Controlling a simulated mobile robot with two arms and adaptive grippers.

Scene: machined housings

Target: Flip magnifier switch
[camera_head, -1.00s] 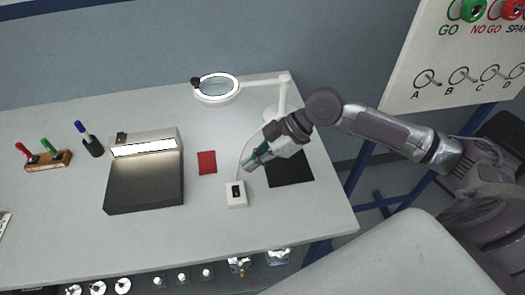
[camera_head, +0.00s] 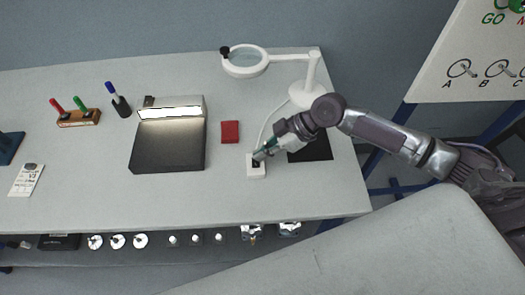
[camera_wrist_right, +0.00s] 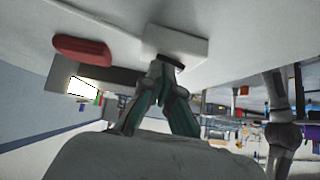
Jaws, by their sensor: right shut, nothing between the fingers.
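The magnifier (camera_head: 246,62) has a white ring head on a white arm and round base at the back right of the table. Its ring is unlit. A white cord runs from it to a small white switch box (camera_head: 256,173) with a dark rocker on top, near the table's front. My right gripper (camera_head: 261,156) is shut and empty, with its tips at the rocker. In the right wrist view the fingertips (camera_wrist_right: 161,68) meet at the dark rocker of the white switch box (camera_wrist_right: 178,42) and seem to touch it. My left gripper is out of view.
A lit lamp box (camera_head: 168,150) and a marker rack (camera_head: 79,118) stand further left. Several parts sit on a shelf below.

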